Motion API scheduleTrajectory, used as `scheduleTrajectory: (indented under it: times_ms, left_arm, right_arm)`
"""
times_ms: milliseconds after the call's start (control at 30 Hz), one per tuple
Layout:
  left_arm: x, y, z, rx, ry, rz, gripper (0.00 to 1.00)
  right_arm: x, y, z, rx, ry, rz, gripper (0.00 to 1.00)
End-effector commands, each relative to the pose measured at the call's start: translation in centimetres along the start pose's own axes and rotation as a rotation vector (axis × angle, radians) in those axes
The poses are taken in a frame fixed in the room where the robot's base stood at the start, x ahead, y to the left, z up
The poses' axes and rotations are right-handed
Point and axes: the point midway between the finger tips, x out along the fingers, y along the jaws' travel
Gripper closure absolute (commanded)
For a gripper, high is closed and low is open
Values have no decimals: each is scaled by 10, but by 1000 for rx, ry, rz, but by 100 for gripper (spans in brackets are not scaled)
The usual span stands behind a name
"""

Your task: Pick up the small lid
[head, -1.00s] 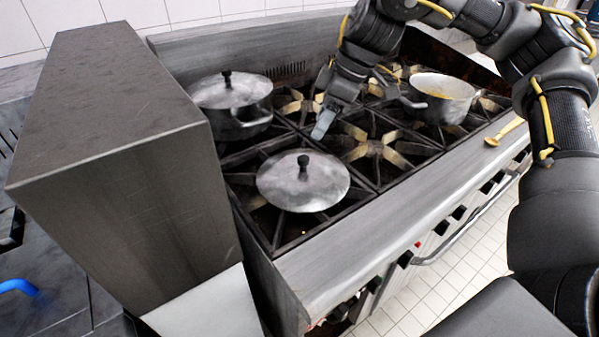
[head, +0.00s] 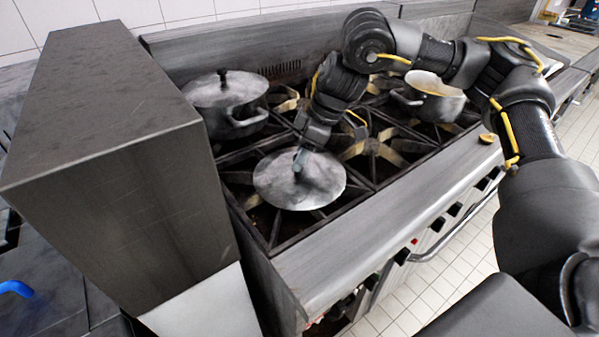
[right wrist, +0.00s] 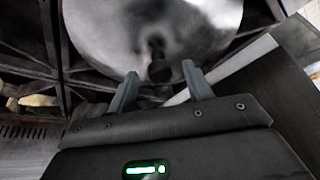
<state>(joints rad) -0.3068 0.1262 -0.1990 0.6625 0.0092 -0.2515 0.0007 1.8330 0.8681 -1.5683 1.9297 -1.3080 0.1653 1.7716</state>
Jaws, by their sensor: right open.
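The small lid (head: 277,184) is a round grey metal disc lying on the front left of the stove grate. In the right wrist view the lid (right wrist: 110,30) fills the upper middle, with its black knob (right wrist: 159,68) just beyond and between the fingertips. My right gripper (head: 301,160) is over the lid at the knob, which it hides in the head view. In the right wrist view the right gripper (right wrist: 160,80) is open, its two grey fingers apart on either side of the knob's line. My left gripper is not in view.
A lidded pot (head: 225,105) stands behind and left of the small lid. An open pot (head: 432,97) stands at the back right. A tall grey metal box (head: 110,110) rises left of the stove. A wooden spoon (head: 487,138) lies on the stove's front edge, partly hidden by my arm.

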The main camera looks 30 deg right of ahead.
Motion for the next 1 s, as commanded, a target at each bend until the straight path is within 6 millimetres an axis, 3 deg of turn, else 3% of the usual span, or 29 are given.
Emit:
scheduleTrajectory:
  times_ms: [167,567,1000]
  left_arm:
    - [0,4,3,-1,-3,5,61]
    - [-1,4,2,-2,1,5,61]
    - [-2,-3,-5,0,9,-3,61]
  right_arm:
    - [0,0,0,0,0,0,49]
    - [0,0,0,1,0,1,100]
    - [-3,0,-1,0,2,1,100]
